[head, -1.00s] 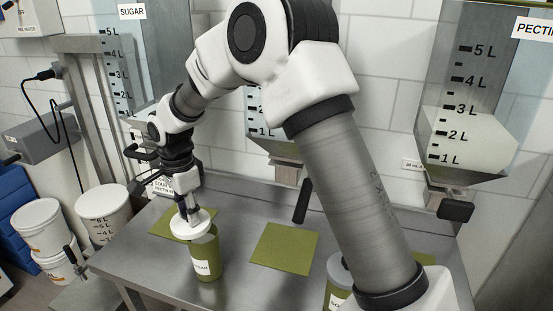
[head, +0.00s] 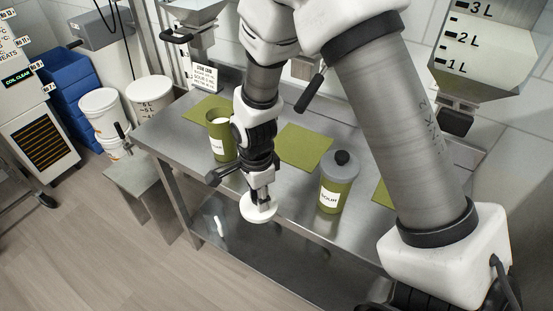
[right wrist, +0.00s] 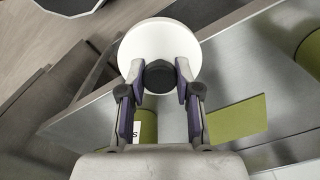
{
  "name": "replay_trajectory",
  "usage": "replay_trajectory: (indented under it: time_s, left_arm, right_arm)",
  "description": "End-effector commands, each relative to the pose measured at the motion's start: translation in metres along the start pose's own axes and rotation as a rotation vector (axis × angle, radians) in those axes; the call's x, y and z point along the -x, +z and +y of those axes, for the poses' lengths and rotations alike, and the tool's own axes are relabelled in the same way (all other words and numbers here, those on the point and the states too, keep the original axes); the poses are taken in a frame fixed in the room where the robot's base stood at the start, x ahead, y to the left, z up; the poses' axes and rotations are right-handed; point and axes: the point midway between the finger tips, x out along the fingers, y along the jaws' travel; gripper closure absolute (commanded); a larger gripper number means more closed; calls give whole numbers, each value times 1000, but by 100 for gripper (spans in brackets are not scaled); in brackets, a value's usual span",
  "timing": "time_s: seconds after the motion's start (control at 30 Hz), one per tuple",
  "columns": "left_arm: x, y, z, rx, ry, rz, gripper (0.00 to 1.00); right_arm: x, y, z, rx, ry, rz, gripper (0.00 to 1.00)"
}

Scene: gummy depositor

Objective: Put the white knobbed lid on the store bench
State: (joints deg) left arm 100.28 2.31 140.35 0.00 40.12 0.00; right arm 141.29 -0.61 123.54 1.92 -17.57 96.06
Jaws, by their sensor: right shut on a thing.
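The white lid (head: 258,213) hangs in my right gripper (head: 262,193), beyond the front edge of the steel table (head: 295,205). In the right wrist view the fingers (right wrist: 159,88) are shut on the dark knob (right wrist: 160,76), and the round white lid (right wrist: 158,38) shows behind it. A green canister (head: 218,148) stands open on the table, with white contents showing. A low grey bench (head: 138,172) stands left of the table; no label shows which surface is the store bench. My left gripper is not in view.
A second green canister (head: 335,190) with a grey, black-knobbed lid stands right of the gripper. Green mats (head: 305,147) lie on the table. White buckets (head: 100,103) and blue bins (head: 72,77) stand left. A lower shelf (head: 240,240) lies beneath the table. Floor in front is clear.

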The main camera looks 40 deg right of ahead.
Motion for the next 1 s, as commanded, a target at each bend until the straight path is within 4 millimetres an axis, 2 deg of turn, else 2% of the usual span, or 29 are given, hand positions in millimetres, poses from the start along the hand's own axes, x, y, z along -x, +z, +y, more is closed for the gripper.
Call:
replay_trajectory:
  time_s: [0.2,0.4,0.47,0.7,1.0]
  left_arm:
    - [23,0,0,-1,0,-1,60]
    - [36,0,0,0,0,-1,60]
    - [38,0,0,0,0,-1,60]
    - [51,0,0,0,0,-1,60]
    - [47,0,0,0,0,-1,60]
  right_arm:
    - [-2,-42,-54,-8,-1,-2,100]
    - [-8,-72,-92,-5,-1,2,100]
    - [-11,-75,-95,-4,0,2,100]
    - [-44,-76,-96,-2,1,3,100]
    - [-50,-75,-96,-1,0,2,100]
